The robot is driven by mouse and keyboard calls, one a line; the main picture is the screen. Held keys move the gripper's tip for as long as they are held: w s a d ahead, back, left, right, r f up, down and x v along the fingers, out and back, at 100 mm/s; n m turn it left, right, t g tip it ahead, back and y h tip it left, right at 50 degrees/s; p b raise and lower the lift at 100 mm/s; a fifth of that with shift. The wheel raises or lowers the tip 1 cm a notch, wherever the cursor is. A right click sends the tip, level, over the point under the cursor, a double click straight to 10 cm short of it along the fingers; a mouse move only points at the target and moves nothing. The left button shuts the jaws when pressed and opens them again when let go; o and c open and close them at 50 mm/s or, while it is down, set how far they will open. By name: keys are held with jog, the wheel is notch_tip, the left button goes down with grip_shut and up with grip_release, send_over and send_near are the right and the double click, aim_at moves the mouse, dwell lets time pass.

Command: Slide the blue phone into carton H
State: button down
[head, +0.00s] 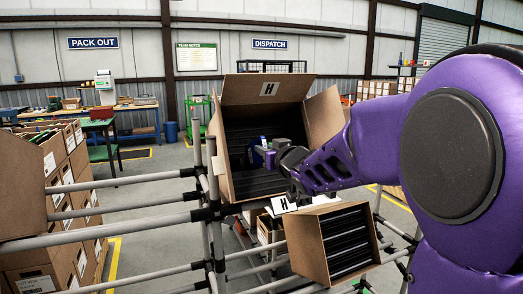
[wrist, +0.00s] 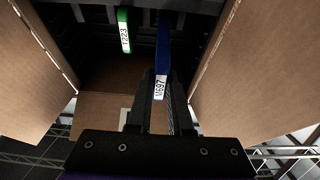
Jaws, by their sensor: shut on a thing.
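Carton H (head: 240,92) is a brown carton tilted on the pipe rack, its open mouth facing me, with an H label on its raised flap. It has dark ribbed slots inside. My gripper (head: 266,156) is at the carton's mouth, partly inside. It is shut on the blue phone (wrist: 163,48), a thin blue slab seen edge-on with a white label, which also shows in the head view (head: 262,142). The phone points into the carton; its far end is in shadow, and I cannot tell whether it is in a slot.
A green slab with a white label (wrist: 123,30) stands inside the carton, left of the phone in the wrist view. Carton flaps (wrist: 245,75) flank my gripper. A smaller slotted carton (head: 305,250) sits lower right. Pipe rails (head: 120,222) run to the left.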

jog(key=shift+w+a+f, duration=0.2)
jog(key=shift+w+f, duration=0.15)
jog(key=shift+w, duration=0.3)
dwell(0.9)
dwell(0.6)
jog(key=c, duration=0.8)
grip_release()
jog(key=shift+o, duration=0.2)
jog(key=shift+s+d+r+p, duration=0.2)
jog(key=shift+s+r, duration=0.15)
jog(key=shift+s, duration=0.15)
jog(key=shift+s+d+r+p, duration=0.15)
jog(key=shift+s+r, duration=0.15)
jog(key=shift+s, duration=0.15)
jog(key=s+d+r+p, duration=0.1)
jog(key=s+r+p, duration=0.2)
jog(key=s, duration=0.2)
jog(key=shift+s+d, duration=0.35)
jog(key=shift+d, duration=0.05)
